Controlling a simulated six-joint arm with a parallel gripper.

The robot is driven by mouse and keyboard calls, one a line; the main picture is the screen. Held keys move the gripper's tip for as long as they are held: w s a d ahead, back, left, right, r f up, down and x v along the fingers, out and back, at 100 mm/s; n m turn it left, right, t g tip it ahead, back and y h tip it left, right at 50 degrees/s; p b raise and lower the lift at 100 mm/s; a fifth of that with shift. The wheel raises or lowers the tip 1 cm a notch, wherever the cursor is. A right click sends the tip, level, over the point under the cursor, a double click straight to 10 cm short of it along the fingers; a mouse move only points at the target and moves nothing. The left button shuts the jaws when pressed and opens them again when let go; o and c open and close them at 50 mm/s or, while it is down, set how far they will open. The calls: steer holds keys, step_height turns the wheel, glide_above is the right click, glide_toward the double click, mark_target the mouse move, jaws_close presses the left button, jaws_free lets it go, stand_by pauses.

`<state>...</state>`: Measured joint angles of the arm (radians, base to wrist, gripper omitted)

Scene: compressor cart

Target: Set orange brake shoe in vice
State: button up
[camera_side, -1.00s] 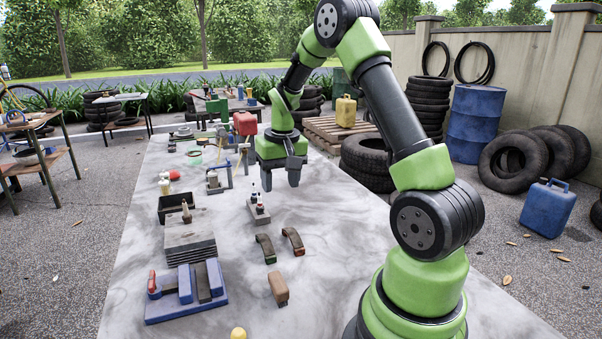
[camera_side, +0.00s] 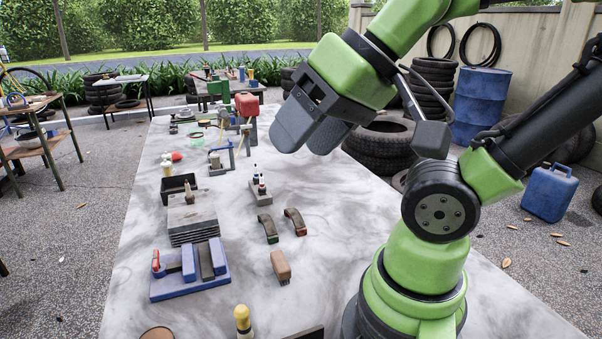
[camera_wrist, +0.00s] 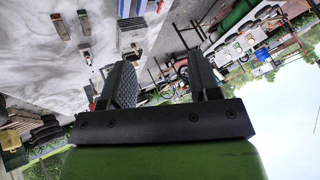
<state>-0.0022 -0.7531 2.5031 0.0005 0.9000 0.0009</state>
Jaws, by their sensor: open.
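The orange brake shoe (camera_side: 296,222), a dark curved piece with an orange-red end, lies on the pale tabletop. A similar green-ended shoe (camera_side: 268,230) lies just left of it. The blue vice (camera_side: 190,283), with upright jaws and a red handle, stands at the table's lower left. My gripper (camera_side: 308,141) is open and empty, raised and tilted above the table, apart from both shoes. In the wrist view my gripper (camera_wrist: 160,60) shows two spread fingers with nothing between them.
A brown brush-like block (camera_side: 281,266) lies between the vice and my base. Stacked grey plates (camera_side: 192,225) and a dark tray (camera_side: 178,188) stand behind the vice. A small block with bottles (camera_side: 260,192) stands behind the shoes. A yellow-topped bottle (camera_side: 243,320) is in front.

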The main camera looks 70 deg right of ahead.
steer(key=shift+w+d, duration=0.1)
steer(key=m+g+h, duration=0.2)
steer(key=m+g, duration=0.3)
steer(key=g, duration=0.2)
glide_above(295, 213)
step_height(295, 213, down, 24)
steer(key=shift+r, duration=0.1)
step_height(295, 213, down, 6)
jaws_close()
